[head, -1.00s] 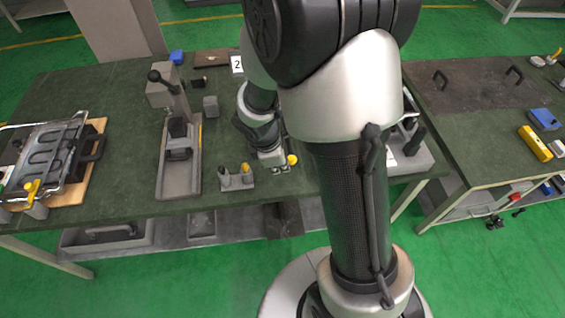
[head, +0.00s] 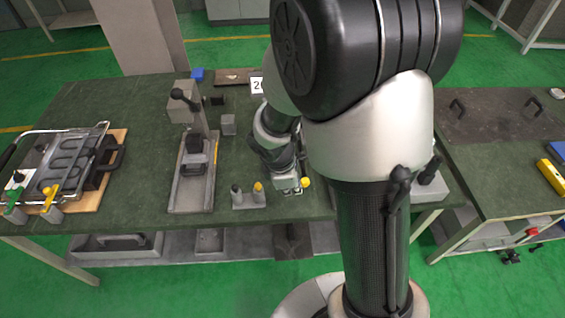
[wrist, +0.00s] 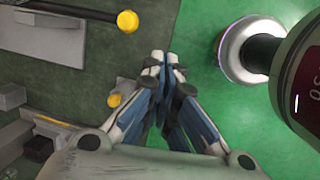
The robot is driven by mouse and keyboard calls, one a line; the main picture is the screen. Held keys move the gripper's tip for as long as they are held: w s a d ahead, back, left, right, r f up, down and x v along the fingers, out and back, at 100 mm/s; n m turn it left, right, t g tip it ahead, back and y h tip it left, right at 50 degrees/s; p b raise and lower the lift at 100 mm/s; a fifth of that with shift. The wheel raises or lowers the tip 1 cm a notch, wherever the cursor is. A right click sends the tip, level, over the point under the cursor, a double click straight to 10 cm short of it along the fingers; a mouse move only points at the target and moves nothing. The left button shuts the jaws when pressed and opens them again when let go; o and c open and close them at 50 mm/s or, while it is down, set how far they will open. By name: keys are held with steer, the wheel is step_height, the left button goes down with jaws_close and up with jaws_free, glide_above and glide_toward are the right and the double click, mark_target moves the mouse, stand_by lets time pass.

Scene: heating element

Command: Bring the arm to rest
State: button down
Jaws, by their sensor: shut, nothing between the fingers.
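My gripper (wrist: 158,62) is shut and empty in the wrist view, its fingertips together over the front edge of the green table. In the head view my gripper (head: 292,187) hangs above the table's front edge, just right of a small grey holder (head: 248,199) with a black-topped and a yellow-topped piece. A yellow knob (head: 306,182) shows right beside the fingers; a yellow knob (wrist: 127,21) on a dark rod is also in the wrist view. My own arm hides part of the table behind it.
A grey clamp fixture (head: 193,180) with a black-knobbed lever stands left of the gripper. A metal frame with a heating element (head: 70,172) lies on a wooden board at far left. A second table (head: 490,165) stands at right. Green floor (head: 200,290) is open in front.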

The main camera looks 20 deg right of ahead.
steer(key=s+a+r+m+t+y, duration=0.1)
steer(key=s+a+r+m, duration=0.1)
steer(key=s+r+m, duration=0.5)
steer(key=s+a+r+m+t+y, duration=0.1)
steer(key=s+r+m, duration=0.6)
steer(key=r, duration=0.7)
steer(key=s+a+t, duration=0.1)
steer(key=s, duration=0.1)
steer(key=shift+s+a+r+m+y, duration=0.3)
steer(key=shift+s+a+r+y, duration=0.05)
steer(key=shift+s+y, duration=0.05)
steer(key=shift+w, duration=0.1)
